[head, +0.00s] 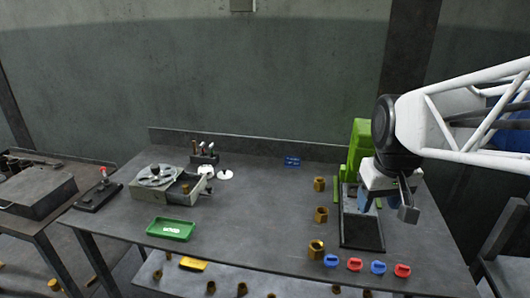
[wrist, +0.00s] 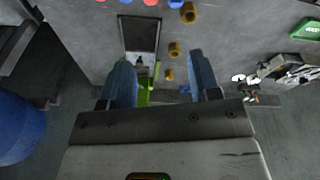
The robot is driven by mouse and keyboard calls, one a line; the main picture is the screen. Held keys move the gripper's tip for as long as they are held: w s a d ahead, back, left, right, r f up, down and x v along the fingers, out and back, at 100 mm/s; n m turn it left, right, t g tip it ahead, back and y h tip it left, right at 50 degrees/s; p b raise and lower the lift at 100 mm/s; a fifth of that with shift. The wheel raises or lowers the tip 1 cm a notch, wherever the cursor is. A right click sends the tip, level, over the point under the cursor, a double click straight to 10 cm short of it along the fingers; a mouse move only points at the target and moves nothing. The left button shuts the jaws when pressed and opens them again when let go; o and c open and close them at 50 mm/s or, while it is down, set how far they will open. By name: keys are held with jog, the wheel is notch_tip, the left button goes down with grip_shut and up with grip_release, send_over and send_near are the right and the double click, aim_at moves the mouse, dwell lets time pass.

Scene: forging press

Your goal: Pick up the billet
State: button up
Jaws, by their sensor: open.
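Three brass-coloured billets stand in a row on the grey table, left of the dark plate: a far one (head: 319,184), a middle one (head: 321,214) and a near, larger one (head: 316,248). Which one the task means cannot be told. In the wrist view they show as the far billet (wrist: 167,74), the middle billet (wrist: 174,49) and the near billet (wrist: 189,12). My gripper (head: 389,203) is at the right of the table, above and right of the billets. In the wrist view my gripper (wrist: 162,80) is open, its blue-padded fingers apart with nothing held.
A green press (head: 358,145) stands behind a dark plate (head: 362,232), close to my gripper. Red and blue pieces (head: 354,264) line the front edge. A green tray (head: 171,229) and a grey device (head: 160,182) are at the left. The table's middle is clear.

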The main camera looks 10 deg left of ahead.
jog(key=w+a+n, duration=0.4)
jog(key=w+a, duration=0.8)
jog(key=w, duration=0.2)
jog(key=n+g, duration=0.2)
jog(key=n, duration=0.8)
send_over(185, 186)
jog(key=f, duration=2)
jog(key=shift+w+d+f, duration=0.25)
jog(key=shift+w+f, duration=0.05)
jog(key=shift+a+f, duration=0.25)
jog(key=shift+a, duration=0.1)
jog(key=shift+f, duration=1.3)
jog(key=shift+s+f, duration=0.15)
jog(key=shift+f, duration=2.45)
